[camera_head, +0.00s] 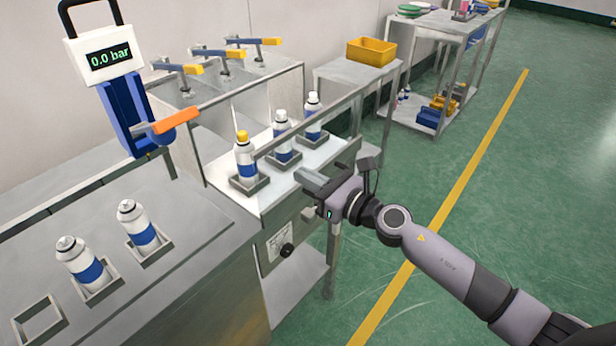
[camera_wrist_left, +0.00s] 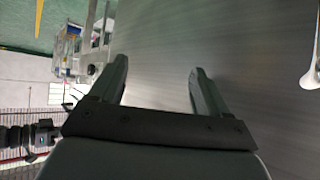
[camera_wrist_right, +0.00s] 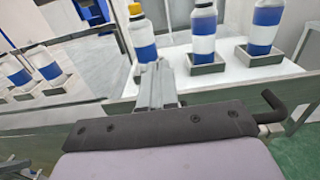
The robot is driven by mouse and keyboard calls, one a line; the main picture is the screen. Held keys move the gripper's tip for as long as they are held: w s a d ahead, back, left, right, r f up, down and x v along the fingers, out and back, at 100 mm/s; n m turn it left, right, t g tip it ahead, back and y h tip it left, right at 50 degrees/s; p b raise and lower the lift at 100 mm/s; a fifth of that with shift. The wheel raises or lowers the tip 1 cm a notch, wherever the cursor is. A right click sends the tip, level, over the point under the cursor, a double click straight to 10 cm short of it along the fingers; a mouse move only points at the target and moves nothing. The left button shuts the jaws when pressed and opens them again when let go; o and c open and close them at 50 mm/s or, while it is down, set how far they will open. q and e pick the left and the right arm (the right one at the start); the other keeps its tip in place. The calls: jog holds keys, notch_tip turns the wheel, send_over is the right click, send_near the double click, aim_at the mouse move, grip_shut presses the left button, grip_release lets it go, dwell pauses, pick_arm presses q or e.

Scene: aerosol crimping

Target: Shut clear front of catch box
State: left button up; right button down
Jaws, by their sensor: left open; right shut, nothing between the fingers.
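The metal box (camera_head: 219,109) stands at the centre of the head view, with three blue-and-white cans in holders on its pale shelf (camera_head: 305,165). A grey rail (camera_head: 325,115) runs across in front of the cans; I cannot tell for certain whether it edges the clear front. The clear panel itself is hard to make out. My right gripper (camera_head: 312,181) is shut and empty, its fingers near the shelf's front edge, below the cans. In the right wrist view its fingers (camera_wrist_right: 157,80) point toward the cans. My left gripper (camera_wrist_left: 157,70) is open and empty; the head view does not show it.
Two cans (camera_head: 80,262) sit in holders on the front bench beside an empty holder (camera_head: 40,322). A yellow bin (camera_head: 371,51) is on a table behind. Green floor is free at right.

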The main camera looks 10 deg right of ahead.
jog(key=shift+w, duration=0.1)
jog(key=b+x, duration=0.3)
jog(key=x, duration=0.5)
jog(key=shift+w+a+f+b, duration=0.15)
jog(key=shift+a+b, duration=0.05)
jog(key=shift+b, duration=0.1)
jog(key=b+x, duration=0.8)
jog(key=shift+w+a, duration=0.2)
jog(key=shift+a, duration=0.05)
jog(key=shift+w+a+b, duration=0.4)
jog(key=shift+w+b, duration=0.15)
jog(key=shift+b, duration=0.15)
jog(key=shift+w+a+b, duration=0.2)
jog(key=shift+w+b, duration=0.1)
jog(key=shift+b, duration=0.1)
jog(key=shift+r, duration=0.5)
jog(key=shift+r, duration=0.2)
jog(key=shift+d+f, duration=0.1)
jog(key=shift+f, duration=0.05)
